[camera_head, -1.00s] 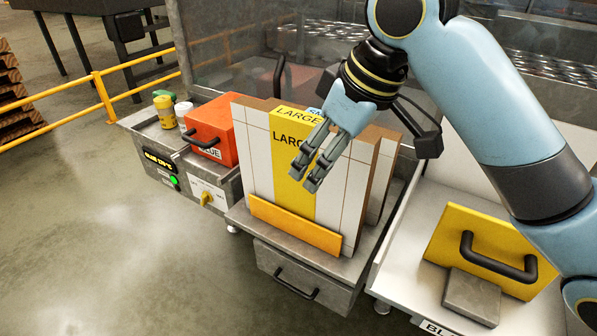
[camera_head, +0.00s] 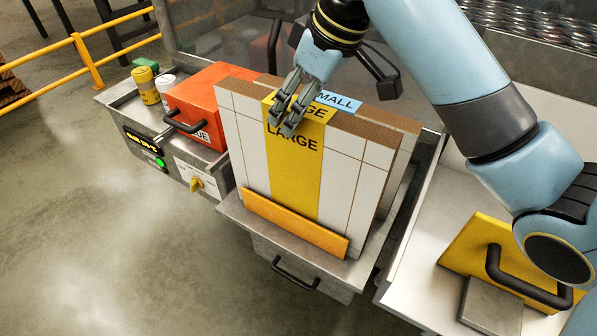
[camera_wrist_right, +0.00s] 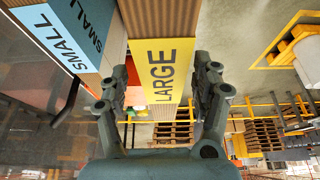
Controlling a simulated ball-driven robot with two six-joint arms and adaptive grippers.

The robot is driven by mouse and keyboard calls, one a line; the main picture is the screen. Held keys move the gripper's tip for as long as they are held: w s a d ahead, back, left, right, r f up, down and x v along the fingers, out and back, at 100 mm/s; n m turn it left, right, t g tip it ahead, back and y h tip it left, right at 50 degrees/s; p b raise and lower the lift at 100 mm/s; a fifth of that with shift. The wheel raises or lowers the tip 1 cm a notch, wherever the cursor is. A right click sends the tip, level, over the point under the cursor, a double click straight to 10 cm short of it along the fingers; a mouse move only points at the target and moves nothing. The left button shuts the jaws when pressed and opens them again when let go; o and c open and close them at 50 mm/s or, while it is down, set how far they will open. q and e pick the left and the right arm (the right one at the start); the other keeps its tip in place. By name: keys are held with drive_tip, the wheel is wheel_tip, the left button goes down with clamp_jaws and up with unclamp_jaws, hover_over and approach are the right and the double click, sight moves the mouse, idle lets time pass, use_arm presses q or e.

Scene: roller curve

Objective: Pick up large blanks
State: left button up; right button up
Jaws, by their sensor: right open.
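The large blanks (camera_head: 340,185) are a stack of white-faced boards with brown edges, standing upright in a metal rack, with a yellow band marked LARGE down the front and over the top. The small blanks (camera_head: 338,101), with a blue SMALL label, stand right behind them. My right gripper (camera_head: 282,116) is at the top edge of the large stack, partly covering the top LARGE label. In the right wrist view its open fingers (camera_wrist_right: 165,90) lie on either side of the yellow LARGE label (camera_wrist_right: 163,68), with nothing visibly gripped. My left gripper is not in view.
An orange lip (camera_head: 295,223) holds the rack's front. A yellow handled plate (camera_head: 480,255) lies on the right-hand bench. A clear screen stands behind.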

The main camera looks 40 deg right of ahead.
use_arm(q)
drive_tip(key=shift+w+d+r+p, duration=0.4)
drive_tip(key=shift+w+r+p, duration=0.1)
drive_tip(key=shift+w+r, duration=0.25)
use_arm(e)
drive_tip(key=x, duration=0.4)
drive_tip(key=shift+s+a+f, duration=0.1)
drive_tip(key=shift+s+f, duration=0.05)
drive_tip(key=shift+f, duration=0.35)
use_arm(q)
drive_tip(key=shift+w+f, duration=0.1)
use_arm(e)
drive_tip(key=shift+f, duration=0.1)
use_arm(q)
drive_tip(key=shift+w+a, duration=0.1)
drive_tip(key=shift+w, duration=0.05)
use_arm(e)
clamp_jaws()
